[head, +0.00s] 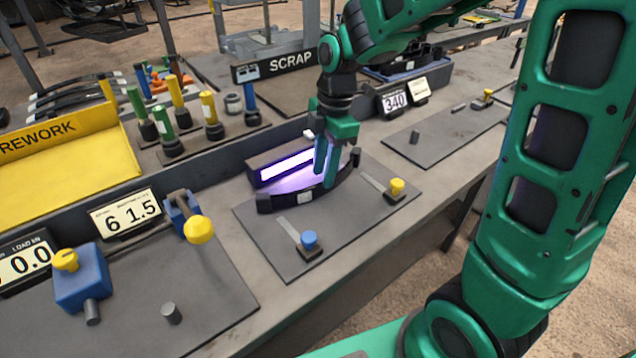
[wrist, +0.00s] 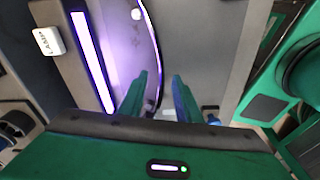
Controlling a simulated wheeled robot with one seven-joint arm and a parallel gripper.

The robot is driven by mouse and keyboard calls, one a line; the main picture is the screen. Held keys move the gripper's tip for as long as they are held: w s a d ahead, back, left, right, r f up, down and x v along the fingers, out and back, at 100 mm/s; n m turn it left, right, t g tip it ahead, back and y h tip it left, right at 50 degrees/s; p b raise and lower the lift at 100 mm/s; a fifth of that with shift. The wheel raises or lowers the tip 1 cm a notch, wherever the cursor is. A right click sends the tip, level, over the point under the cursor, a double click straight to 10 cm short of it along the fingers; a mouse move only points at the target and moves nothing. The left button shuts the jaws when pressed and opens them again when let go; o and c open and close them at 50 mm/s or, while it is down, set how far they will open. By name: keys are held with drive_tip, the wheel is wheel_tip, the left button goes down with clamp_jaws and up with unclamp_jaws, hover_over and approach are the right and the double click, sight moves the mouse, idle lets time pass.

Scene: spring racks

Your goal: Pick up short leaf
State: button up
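A dark, curved leaf (head: 290,201) with thickened ends lies on the grey mat in front of a glowing light bar in the head view. I take it to be the short leaf; no label on it can be read. In the wrist view it is a thin curved strip (wrist: 155,40) running down between my fingers. My gripper (head: 325,172) is lowered over its middle. In the wrist view my gripper (wrist: 158,88) has its two fingers apart, one on each side of the strip. The fingers hide part of the leaf, and contact cannot be made out.
The light bar (head: 287,165) stands close behind the leaf. Blue-knobbed (head: 308,240) and yellow-knobbed (head: 396,187) clamps sit on the mat in front and right. A SCRAP sign (head: 290,63), a yellow REWORK tray (head: 90,175) and several coloured-handled tools (head: 208,110) stand behind and left.

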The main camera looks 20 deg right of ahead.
drive_tip(key=shift+s+a+f, duration=0.1)
drive_tip(key=shift+a+f, duration=0.05)
drive_tip(key=shift+f, duration=0.8)
drive_tip(key=shift+a+f, duration=0.1)
drive_tip(key=shift+f, duration=0.8)
clamp_jaws()
drive_tip(key=shift+r, duration=0.1)
